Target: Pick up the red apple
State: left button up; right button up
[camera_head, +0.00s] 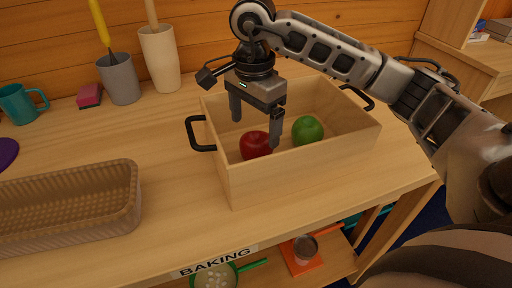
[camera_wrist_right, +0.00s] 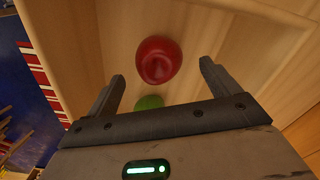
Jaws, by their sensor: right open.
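The red apple (camera_head: 255,145) lies inside a light wooden box (camera_head: 300,168) with black handles on the counter. A green apple (camera_head: 307,130) lies to its right in the same box. My right gripper (camera_head: 256,134) is open above the box, its fingers pointing down, with one finger in front of the gap between the apples. In the right wrist view the red apple (camera_wrist_right: 158,61) shows ahead of the open fingers (camera_wrist_right: 161,80), apart from them. The green apple (camera_wrist_right: 149,102) is partly hidden behind the gripper's palm. My left gripper is not in view.
A brown woven basket (camera_head: 70,230) stands at the left front. A teal mug (camera_head: 18,104), a pink sponge (camera_head: 89,95), a grey cup (camera_head: 120,80) and a cream holder (camera_head: 160,60) stand at the back left. The counter between basket and box is clear.

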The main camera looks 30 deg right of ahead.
aim_at(256, 136)
jog(key=shift+d+f+p, duration=0.15)
jog(key=shift+f+p, duration=0.25)
jog(key=shift+f, duration=2.65)
jog(key=c, duration=1.2)
